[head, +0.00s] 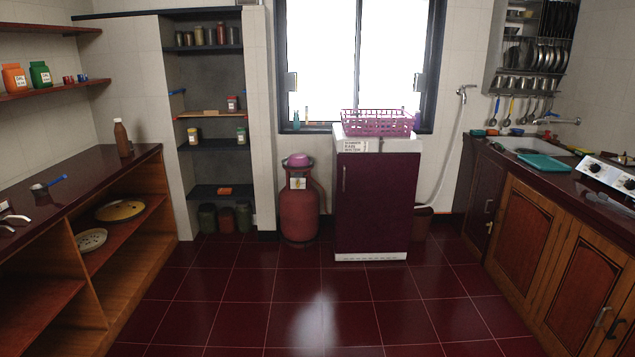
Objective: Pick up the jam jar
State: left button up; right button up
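Several small labelled jars stand in the grey shelf niche at the back left. A jar with a red label or contents (232,103) is on the middle shelf. A pale jar with a yellowish lid (193,135) and a jar with a green lid (241,135) are on the shelf below. All are small and far off, and I cannot tell which one is the jam jar.
A red gas cylinder (299,210) and a dark red fridge (375,200) with a pink basket (377,123) stand under the window. Counters line both sides; a brown bottle (122,138) is on the left one. The tiled floor (300,310) between is clear.

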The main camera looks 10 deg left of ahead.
aim_at(232, 101)
jog(key=i+j+u, duration=0.25)
jog(key=i+u, duration=0.25)
jog(key=i, duration=0.5)
jog(key=i+l+u, duration=0.1)
jog(key=i+u, duration=0.4)
jog(key=i, duration=2.5)
jog(key=l+z, duration=0.05)
jog(key=l, duration=0.1)
